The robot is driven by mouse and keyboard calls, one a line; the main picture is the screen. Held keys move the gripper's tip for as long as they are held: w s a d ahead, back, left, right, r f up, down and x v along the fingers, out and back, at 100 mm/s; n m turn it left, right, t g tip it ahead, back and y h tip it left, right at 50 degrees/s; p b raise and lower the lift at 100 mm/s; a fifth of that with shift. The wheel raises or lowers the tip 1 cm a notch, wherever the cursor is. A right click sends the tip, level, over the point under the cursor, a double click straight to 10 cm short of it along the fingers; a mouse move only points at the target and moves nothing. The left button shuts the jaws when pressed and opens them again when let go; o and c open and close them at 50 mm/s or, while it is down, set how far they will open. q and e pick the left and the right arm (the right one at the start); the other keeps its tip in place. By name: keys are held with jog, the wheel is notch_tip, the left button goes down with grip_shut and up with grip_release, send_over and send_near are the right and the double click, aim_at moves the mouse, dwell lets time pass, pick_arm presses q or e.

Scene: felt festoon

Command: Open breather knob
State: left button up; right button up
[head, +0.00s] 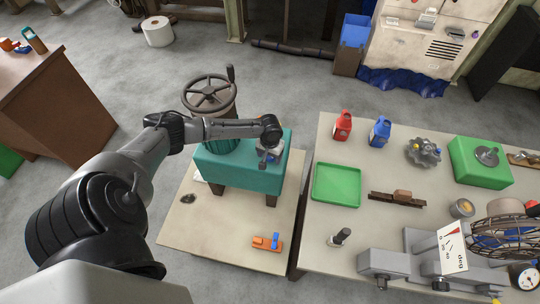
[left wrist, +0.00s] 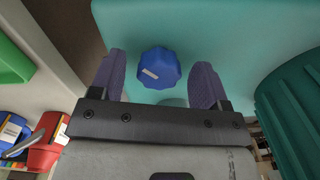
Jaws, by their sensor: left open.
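The breather knob is a blue, lobed knob (left wrist: 160,68) with a pale mark on its face. In the left wrist view it stands on the teal housing (left wrist: 215,22). The housing (head: 225,173) also shows in the head view on the left table. My left gripper (left wrist: 161,75) is open, with one purple finger on each side of the knob and a visible gap to both. In the head view the left gripper (head: 270,153) is over the housing's right end and mostly hides the knob. My right gripper is not in view.
A dark handwheel (head: 209,93) rises behind the housing. An orange and blue piece (head: 267,243) lies on the left table. A narrow gap separates the tables.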

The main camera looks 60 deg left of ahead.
pick_arm(q)
jog(key=shift+f, duration=0.1)
jog(key=c, duration=0.9)
